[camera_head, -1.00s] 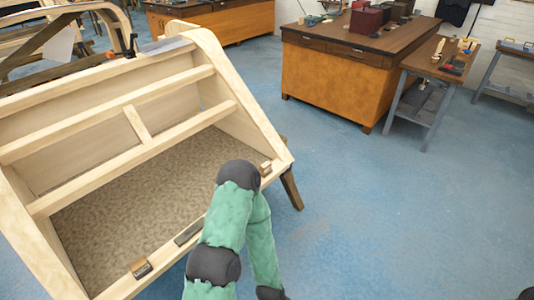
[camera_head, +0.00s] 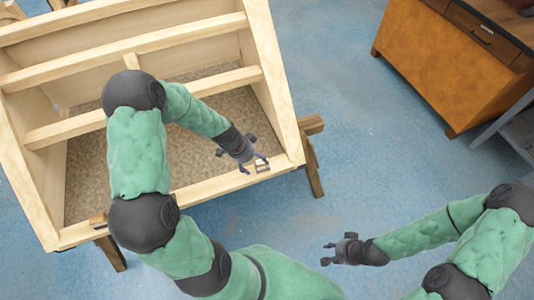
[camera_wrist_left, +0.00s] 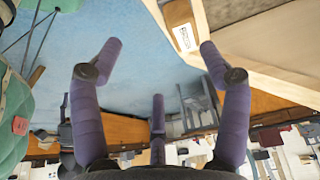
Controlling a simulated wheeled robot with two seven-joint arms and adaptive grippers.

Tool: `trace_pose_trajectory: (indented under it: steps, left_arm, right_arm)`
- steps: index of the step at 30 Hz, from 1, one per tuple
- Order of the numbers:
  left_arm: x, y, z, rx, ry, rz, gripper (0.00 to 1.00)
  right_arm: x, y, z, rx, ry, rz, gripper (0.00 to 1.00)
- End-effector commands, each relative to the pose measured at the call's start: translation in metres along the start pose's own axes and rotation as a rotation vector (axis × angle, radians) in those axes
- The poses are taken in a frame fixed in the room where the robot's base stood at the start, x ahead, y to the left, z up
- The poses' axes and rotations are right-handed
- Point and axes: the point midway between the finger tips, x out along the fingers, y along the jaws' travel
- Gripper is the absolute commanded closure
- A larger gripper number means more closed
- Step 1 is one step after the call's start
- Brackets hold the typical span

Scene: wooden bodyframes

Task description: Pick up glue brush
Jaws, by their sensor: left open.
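A small wooden piece with a dark-edged pale patch (camera_head: 262,167) lies on the front rail of the wooden bodyframe (camera_head: 215,188), near its right corner. I cannot tell surely that it is the glue brush. It also shows in the left wrist view (camera_wrist_left: 182,25), beyond the fingers and nearer the right one. My left gripper (camera_head: 254,164) is open and empty, right beside this piece in the head view. Its spread purple fingers (camera_wrist_left: 160,55) show in the left wrist view. My right gripper (camera_head: 327,254) is open and empty over the blue floor.
The frame stands on wooden trestle legs (camera_head: 312,165). A wooden workbench (camera_head: 440,60) stands at the upper right. The blue floor (camera_head: 350,140) between is clear.

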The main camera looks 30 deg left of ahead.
Motion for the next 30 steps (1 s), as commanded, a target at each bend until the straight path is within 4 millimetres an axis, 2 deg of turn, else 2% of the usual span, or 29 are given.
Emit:
trace_pose_trajectory:
  steps: [1,5,15,23,30]
  left_arm:
    - [-0.009,-0.005,-0.001,0.024,0.005,-0.008,0.24]
    - [-0.013,-0.01,-0.001,0.064,0.012,-0.012,0.24]
    - [0.032,-0.012,-0.001,0.071,0.013,-0.012,0.24]
    - [0.049,-0.013,-0.002,0.07,0.013,-0.012,0.24]
    - [0.081,-0.018,-0.002,0.07,0.013,-0.013,0.24]
  right_arm:
    - [-0.003,-0.001,0.001,0.0,-0.002,0.0,0.6]
    - [-0.004,-0.001,0.001,0.0,-0.002,0.0,0.6]
    - [0.007,0.003,0.001,0.0,-0.002,0.0,0.6]
    - [0.01,0.004,0.0,0.0,-0.001,0.0,0.6]
    - [0.018,0.006,0.0,0.0,-0.001,0.0,0.6]
